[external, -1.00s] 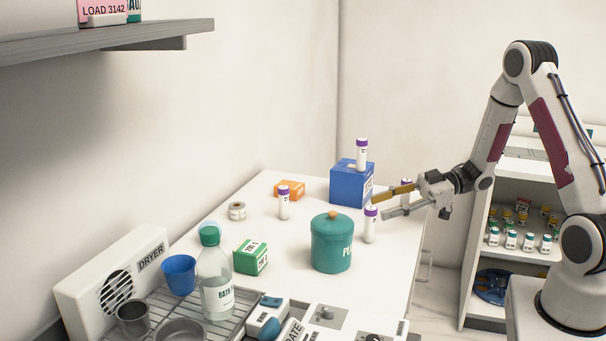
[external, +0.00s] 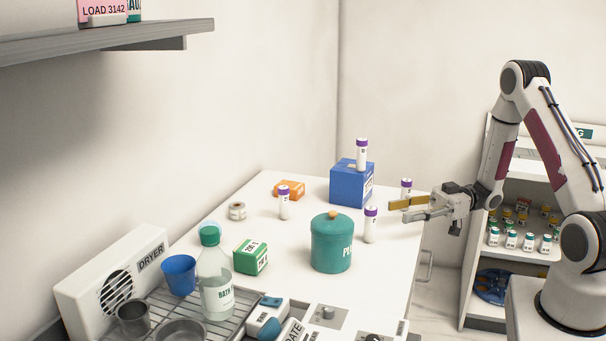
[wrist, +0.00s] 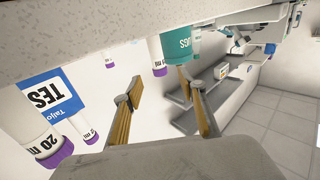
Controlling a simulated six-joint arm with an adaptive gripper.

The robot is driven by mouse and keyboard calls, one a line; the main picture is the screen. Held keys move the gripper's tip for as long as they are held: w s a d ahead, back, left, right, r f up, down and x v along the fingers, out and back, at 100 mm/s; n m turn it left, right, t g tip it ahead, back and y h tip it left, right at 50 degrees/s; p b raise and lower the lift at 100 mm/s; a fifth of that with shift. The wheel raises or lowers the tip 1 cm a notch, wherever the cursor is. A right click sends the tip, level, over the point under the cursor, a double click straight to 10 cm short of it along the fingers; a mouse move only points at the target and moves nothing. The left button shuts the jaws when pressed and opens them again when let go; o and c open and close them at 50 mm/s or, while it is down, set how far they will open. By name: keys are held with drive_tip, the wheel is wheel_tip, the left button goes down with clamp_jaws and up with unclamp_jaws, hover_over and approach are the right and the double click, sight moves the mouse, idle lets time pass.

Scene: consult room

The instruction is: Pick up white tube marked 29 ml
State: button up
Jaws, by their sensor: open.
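Several white tubes with purple caps show in the external view. One tube (external: 371,226) stands right of the teal canister, one (external: 406,189) stands near the table's right edge, one (external: 362,156) is on the blue box, and one (external: 284,205) is by the orange box. Their markings are too small to read there.
The blue box (external: 345,188), orange box (external: 289,191), teal canister (external: 332,248) and green box (external: 251,257) stand on the white table. A bottle (external: 216,285) and blue cup (external: 179,275) are at the front left.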

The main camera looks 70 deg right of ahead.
sight(370, 225)
drive_tip(key=shift+x, duration=1.05)
drive_tip(key=shift+w, duration=0.1)
drive_tip(key=shift+x, duration=2.55)
drive_tip(key=shift+d+r, duration=0.1)
drive_tip(key=shift+r, duration=0.1)
drive_tip(key=c, duration=1.1)
